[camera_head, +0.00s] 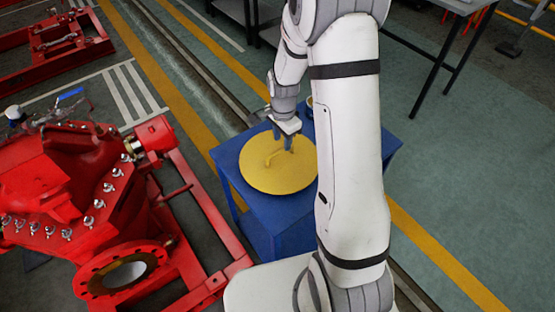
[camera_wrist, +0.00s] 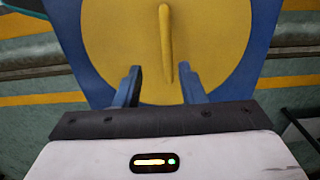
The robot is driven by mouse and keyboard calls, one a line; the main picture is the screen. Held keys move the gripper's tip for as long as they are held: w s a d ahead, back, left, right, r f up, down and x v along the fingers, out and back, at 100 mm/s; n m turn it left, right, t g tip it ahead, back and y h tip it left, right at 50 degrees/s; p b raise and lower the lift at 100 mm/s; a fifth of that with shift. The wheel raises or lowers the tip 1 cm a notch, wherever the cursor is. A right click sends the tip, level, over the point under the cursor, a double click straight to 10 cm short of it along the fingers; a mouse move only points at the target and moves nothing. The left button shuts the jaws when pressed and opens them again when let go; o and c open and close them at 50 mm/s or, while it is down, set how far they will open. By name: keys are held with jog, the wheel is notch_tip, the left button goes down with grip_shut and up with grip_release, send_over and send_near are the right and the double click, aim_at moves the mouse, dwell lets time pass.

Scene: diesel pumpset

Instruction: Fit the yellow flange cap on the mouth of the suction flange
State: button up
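The yellow flange cap (camera_head: 262,173) is a round disc with a raised bar handle, lying flat on a blue table (camera_head: 283,238). In the wrist view the cap (camera_wrist: 110,40) fills the upper middle, with its handle (camera_wrist: 166,45) upright in the picture. My gripper (camera_head: 283,145) is over the cap near the handle. In the wrist view my gripper (camera_wrist: 160,85) has its two fingers apart, one on each side of the handle's lower end, with gaps to both. The suction flange (camera_head: 123,271) is a red ring with bolt holes and a pale mouth, on the red pump at the lower left.
The red pump body (camera_head: 70,190) and its red base frame (camera_head: 205,215) stand left of the blue table. Another red frame (camera_head: 60,45) is at the upper left. A grey-topped table (camera_head: 455,8) stands at the upper right.

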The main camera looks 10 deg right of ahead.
aim_at(280, 151)
jog(key=f, duration=0.5)
jog(key=f+p, duration=0.1)
jog(key=f, duration=0.1)
jog(key=shift+w+a+f, duration=0.2)
jog(key=shift+w+a, duration=0.1)
jog(key=shift+c, duration=0.2)
grip_shut()
